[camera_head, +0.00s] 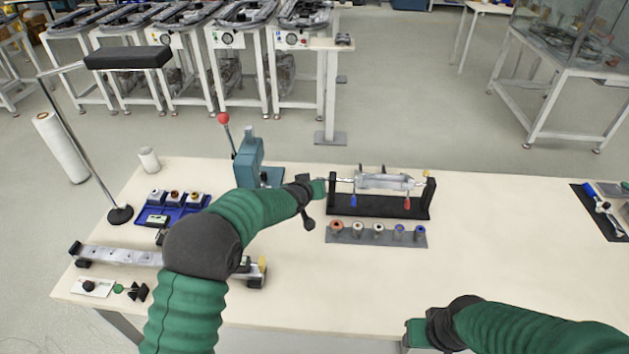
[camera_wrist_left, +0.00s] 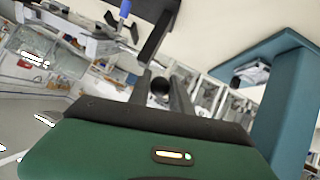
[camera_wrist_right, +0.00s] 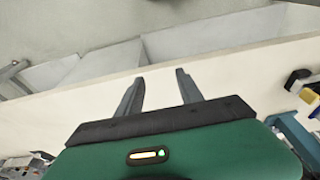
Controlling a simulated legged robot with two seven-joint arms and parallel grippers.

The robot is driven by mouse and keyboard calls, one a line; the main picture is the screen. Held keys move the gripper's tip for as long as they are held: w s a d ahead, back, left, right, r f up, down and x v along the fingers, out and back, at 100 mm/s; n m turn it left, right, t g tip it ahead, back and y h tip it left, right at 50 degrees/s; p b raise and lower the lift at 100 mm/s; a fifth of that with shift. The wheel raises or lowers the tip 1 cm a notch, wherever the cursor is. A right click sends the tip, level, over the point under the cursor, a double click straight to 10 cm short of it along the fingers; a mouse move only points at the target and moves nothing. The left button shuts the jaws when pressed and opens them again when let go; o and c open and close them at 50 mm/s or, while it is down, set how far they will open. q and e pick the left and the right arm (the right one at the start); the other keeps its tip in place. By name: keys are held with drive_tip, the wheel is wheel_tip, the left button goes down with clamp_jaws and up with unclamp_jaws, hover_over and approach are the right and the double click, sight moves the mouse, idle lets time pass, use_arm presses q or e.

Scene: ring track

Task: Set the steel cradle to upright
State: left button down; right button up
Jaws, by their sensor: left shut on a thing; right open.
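The steel cradle (camera_head: 385,182) is a silver body on a shaft between the posts of a black stand (camera_head: 375,206). It lies lengthwise left to right; I cannot tell its exact tilt. A blue pin (camera_head: 353,201) and a red pin (camera_head: 407,203) hang at the stand. My left gripper (camera_head: 327,183) is at the left end of the stand. In the left wrist view its fingers are shut on a dark round knob (camera_wrist_left: 160,86). My right gripper (camera_head: 408,342) is low at the table's front edge. Its fingers are open and empty in the right wrist view (camera_wrist_right: 160,85).
A grey strip with several bushings (camera_head: 377,233) lies in front of the stand. A teal press (camera_head: 253,160) with a red-knobbed lever stands left of it. A blue tray (camera_head: 173,207) and a long metal fixture (camera_head: 120,256) are at the left.

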drive_tip(key=shift+r+p, duration=0.35)
drive_tip(key=shift+r, duration=0.25)
drive_tip(key=shift+c, duration=0.4)
